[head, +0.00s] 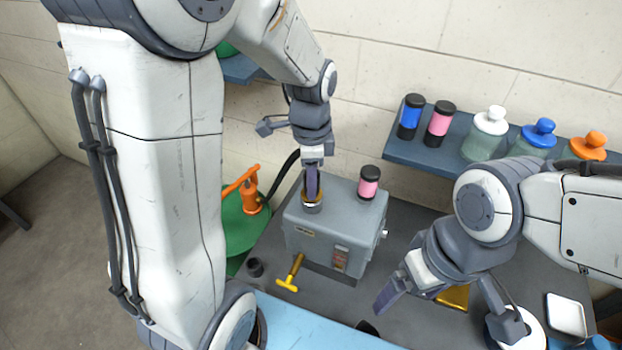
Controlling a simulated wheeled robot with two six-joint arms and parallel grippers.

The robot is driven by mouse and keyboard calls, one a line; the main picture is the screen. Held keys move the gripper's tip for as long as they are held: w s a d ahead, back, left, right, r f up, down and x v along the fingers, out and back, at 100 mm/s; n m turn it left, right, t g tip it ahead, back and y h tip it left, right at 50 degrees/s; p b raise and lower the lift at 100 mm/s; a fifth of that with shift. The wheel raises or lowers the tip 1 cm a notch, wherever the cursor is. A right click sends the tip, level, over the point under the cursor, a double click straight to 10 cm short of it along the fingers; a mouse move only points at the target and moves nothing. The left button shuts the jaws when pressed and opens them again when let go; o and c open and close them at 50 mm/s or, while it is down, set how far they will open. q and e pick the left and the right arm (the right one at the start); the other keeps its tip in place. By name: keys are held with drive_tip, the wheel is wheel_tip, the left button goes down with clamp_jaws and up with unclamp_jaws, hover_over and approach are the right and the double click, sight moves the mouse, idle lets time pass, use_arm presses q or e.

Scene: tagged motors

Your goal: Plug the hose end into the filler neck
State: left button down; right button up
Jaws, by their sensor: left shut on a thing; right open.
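A grey motor housing (325,235) stands on the dark bench. The filler neck (312,206), a short collar with a brass-coloured rim, is on its top at the left. My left gripper (312,188) points down right at the neck, shut on the hose end, which its fingers mostly hide. I cannot tell whether the hose end is inside the neck or just above it. The black hose (284,172) curves from the orange pump (252,192) on a green drum (238,228) behind the gripper. My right gripper (445,305) is open and empty, low over the bench at right.
A pink canister (369,184) stands on the housing's right rear. A yellow T-handle (291,273) and a small black cap (255,267) are in front. A gold piece (454,297) and a white tray (567,315) lie right. A shelf (412,151) behind holds bottles and canisters.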

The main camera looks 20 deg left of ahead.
idle(0.5)
use_arm(q)
drive_tip(key=shift+f+b, duration=0.3)
drive_tip(key=shift+f, duration=0.35)
drive_tip(key=shift+c, duration=1.9)
unclamp_jaws()
wheel_tip(320, 180, up, 11)
drive_tip(key=shift+f+b, duration=0.2)
drive_tip(key=shift+b, duration=0.8)
